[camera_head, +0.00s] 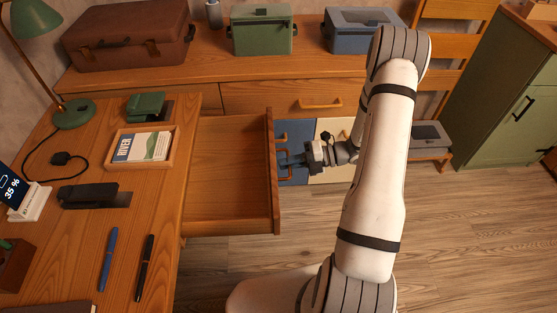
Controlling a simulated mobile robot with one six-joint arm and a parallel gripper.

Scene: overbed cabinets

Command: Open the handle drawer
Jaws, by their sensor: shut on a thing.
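A wooden drawer (230,178) stands pulled far out to the right from under the desk. Its inside is empty. Its front panel (274,200) faces right, with a wooden handle (287,173) on the outer side. My gripper (290,162) is at this handle, shut on it, coming from the right. The fingertips are small in view, and the exact hold on the handle is partly hidden by the fingers.
The desk (150,205) at left holds pens, a book tray (139,148) and a lamp (73,113). Behind is a cabinet with a closed drawer (265,98) and blue and cream doors close to my gripper. Wooden floor (460,230) is clear at right.

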